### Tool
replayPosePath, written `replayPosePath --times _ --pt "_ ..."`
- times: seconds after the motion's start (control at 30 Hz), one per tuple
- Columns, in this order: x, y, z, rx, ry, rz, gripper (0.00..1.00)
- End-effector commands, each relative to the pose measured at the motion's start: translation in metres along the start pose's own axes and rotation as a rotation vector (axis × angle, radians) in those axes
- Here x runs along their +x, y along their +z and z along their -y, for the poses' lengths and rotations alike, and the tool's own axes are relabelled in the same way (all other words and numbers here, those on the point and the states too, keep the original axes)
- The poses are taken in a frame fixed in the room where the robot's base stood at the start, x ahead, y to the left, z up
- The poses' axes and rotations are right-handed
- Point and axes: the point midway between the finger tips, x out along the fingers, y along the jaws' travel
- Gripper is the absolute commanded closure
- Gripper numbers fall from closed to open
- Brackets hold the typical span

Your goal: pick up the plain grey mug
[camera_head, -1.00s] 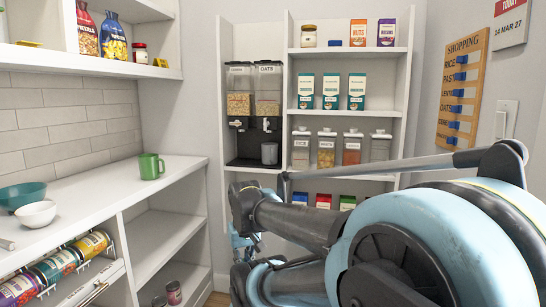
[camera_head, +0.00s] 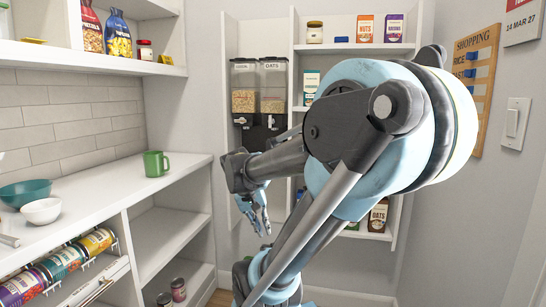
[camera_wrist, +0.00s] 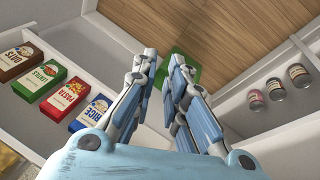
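The plain grey mug does not show in either current view. It stood under the right cereal dispenser in the earlier head view, and my arm now covers that spot. A green mug (camera_head: 156,164) stands upright on the white counter at left. My gripper (camera_head: 257,222) hangs low, right of the counter and below the dispensers. In the wrist view my gripper (camera_wrist: 163,62) points down, its fingers apart with nothing held between them. A flat-looking green thing (camera_wrist: 186,68) shows beyond the fingertips; I cannot tell what it is.
The cereal dispensers (camera_head: 258,90) stand in the back shelf unit. A teal bowl (camera_head: 25,192) and a white bowl (camera_head: 41,211) sit on the counter (camera_head: 105,195). Several boxes (camera_wrist: 67,101) and several small jars (camera_wrist: 275,88) lie either side of my gripper in the wrist view.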

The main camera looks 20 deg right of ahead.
Motion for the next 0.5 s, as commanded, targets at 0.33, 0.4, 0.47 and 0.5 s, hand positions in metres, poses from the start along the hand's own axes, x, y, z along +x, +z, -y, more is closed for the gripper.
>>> replayPosePath --times 0.33,0.4,0.47,0.5 --pt "-0.03 -0.1 -0.03 0.237 0.291 -0.086 0.87" --pt "-0.036 -0.12 -0.034 0.289 0.346 -0.116 0.87" --pt "-0.041 -0.137 -0.036 0.333 0.392 -0.146 0.87" --pt "-0.044 -0.149 -0.036 0.363 0.422 -0.167 0.87"
